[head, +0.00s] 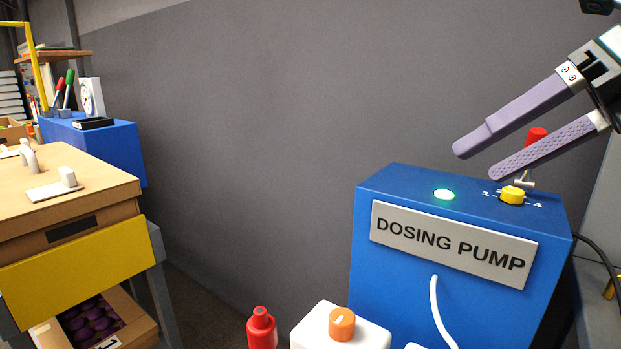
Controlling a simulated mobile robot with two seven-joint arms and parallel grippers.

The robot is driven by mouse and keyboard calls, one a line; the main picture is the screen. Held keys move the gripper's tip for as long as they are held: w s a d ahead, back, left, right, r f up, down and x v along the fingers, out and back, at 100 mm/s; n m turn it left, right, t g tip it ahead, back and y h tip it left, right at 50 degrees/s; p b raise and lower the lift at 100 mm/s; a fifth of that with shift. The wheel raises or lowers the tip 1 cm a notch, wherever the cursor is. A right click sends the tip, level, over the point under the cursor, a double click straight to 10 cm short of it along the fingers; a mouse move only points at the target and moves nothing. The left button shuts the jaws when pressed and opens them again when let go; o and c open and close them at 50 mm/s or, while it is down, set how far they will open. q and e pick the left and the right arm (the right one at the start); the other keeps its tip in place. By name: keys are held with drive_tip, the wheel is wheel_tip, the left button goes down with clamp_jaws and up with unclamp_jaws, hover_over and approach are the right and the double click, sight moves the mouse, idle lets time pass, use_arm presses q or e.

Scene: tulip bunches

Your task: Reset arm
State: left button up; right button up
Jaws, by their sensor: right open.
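My right gripper (474,163) comes in from the upper right with two long purple fingers. The fingers are apart with nothing between them. They hang above the top of the blue dosing pump (375,255), close to its yellow knob (513,194); I cannot tell whether the lower finger touches anything. A red handle (536,135) on a metal stem shows partly behind the lower finger. A green lamp (443,194) glows on the pump's top. My left gripper is out of view.
A red bottle (262,330) and a white container with an orange knob (342,324) stand in front of the pump. At the left is a wooden-topped bench (110,190) with a yellow front panel. A blue box (115,145) stands behind it. A grey wall fills the middle.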

drive_tip(key=s+a+r+m+t+y+p, duration=0.1)
drive_tip(key=a+r+m+t+y+p, duration=0.55)
drive_tip(key=a+r, duration=0.7)
drive_tip(key=d+f+m+t+h+p, duration=0.2)
drive_tip(key=d+m+t+h, duration=0.75)
drive_tip(key=m, duration=1.15)
drive_tip(key=s+d+f+m+g+h+p, duration=0.2)
drive_tip(key=s+d+f+m+g+h, duration=0.35)
drive_tip(key=f+g, duration=0.5)
drive_tip(key=s+a+f+m+g+y+p, duration=0.15)
drive_tip(key=s+f+g, duration=0.25)
drive_tip(key=s, duration=0.5)
drive_tip(key=s+a+f+m+g+p, duration=0.15)
drive_tip(key=s+f+g, duration=0.25)
drive_tip(key=s, duration=0.4)
wheel_tip(320, 180, up, 37)
drive_tip(key=p, duration=3.6)
drive_tip(key=shift+s+a+p, duration=0.35)
drive_tip(key=shift+s, duration=0.05)
